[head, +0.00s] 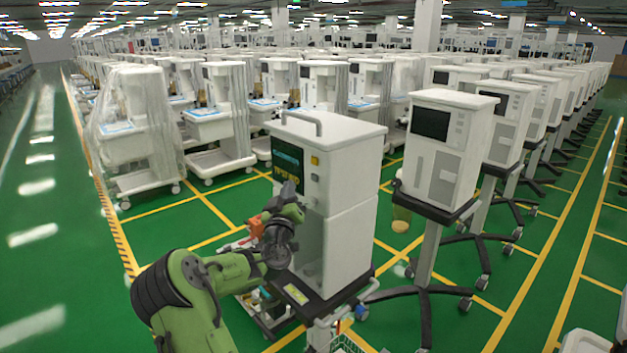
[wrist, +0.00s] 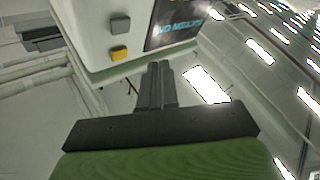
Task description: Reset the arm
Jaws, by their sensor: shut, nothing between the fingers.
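My green and black arm reaches in from the bottom left of the head view to the front of the nearest white cart machine (head: 345,165). My gripper (head: 290,190) is in front of that machine's face, below its dark screen; its fingers are small and dark there. In the wrist view my gripper (wrist: 157,68) shows its two dark fingers together, with nothing between them. The machine's white housing (wrist: 100,25) fills the upper part of that view, with a grey button (wrist: 120,25), a yellow button (wrist: 119,54) and part of the screen (wrist: 175,22). I cannot tell whether the fingertips touch the housing.
A second white machine (head: 445,150) on a wheeled stand is close on the right. The green floor (head: 50,220) at the left is open. A wire basket (head: 350,343) hangs low at the near cart.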

